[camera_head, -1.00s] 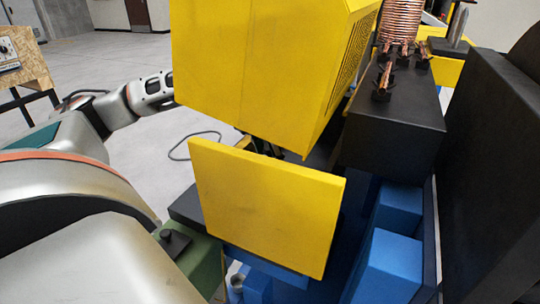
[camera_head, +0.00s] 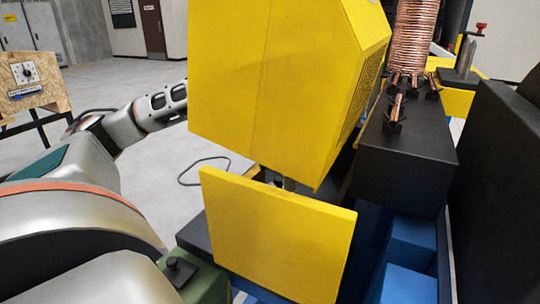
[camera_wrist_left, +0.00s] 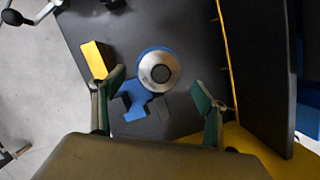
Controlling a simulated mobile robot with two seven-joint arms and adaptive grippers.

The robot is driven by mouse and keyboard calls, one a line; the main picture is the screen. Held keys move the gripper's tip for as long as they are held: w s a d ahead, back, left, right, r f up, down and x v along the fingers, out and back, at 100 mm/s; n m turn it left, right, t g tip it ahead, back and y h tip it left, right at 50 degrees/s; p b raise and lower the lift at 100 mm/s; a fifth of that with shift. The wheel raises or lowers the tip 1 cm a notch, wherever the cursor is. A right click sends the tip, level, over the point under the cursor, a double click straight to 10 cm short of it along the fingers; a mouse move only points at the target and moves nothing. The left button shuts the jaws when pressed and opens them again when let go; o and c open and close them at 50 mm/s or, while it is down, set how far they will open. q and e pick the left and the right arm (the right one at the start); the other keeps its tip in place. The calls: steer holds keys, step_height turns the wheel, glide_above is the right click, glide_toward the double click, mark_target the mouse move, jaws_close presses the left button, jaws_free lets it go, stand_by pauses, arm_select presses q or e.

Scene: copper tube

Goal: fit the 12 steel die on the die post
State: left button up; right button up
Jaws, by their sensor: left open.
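In the left wrist view, a round silver steel piece (camera_wrist_left: 158,70) with a dark centre lies over a blue part on a dark surface. I cannot read a number on it or tell whether it is on a post. My left gripper (camera_wrist_left: 159,88) is open, its two green-padded fingers apart, one on each side of the near edge of the round piece, not visibly touching it. In the head view, my left arm reaches behind the yellow machine hood (camera_head: 270,80), which hides the fingertips. My right gripper is not in view.
A yellow panel (camera_head: 275,235) stands below the hood. A black block (camera_head: 410,155) carries copper tube ends and a copper coil (camera_head: 412,35). A blue bracket (camera_wrist_left: 135,100) and a yellow block (camera_wrist_left: 96,58) sit near the fingers. A dark panel edged yellow bounds the right.

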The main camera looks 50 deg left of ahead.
arm_select(q)
steer(key=v, duration=0.7)
stand_by(0.5)
